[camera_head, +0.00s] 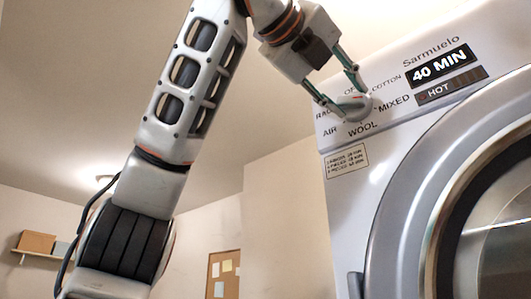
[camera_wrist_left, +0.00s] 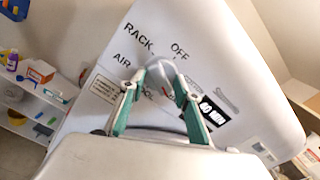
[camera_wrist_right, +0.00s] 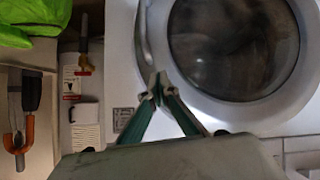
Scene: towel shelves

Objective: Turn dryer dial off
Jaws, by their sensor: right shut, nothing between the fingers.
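The dryer (camera_head: 345,225) fills the right of the head view, with its white dial (camera_head: 352,107) at the panel's upper left. My right gripper (camera_wrist_right: 160,90) is shut and empty, in front of the dryer near the round door's lower left.
The display (camera_head: 440,65) reads 40 MIN, with HOT below it. The round door (camera_wrist_right: 235,50) looks closed. Left of the dryer in the right wrist view are a green cloth (camera_wrist_right: 35,20) and shelves with small items. A wall shelf (camera_head: 40,255) is far left.

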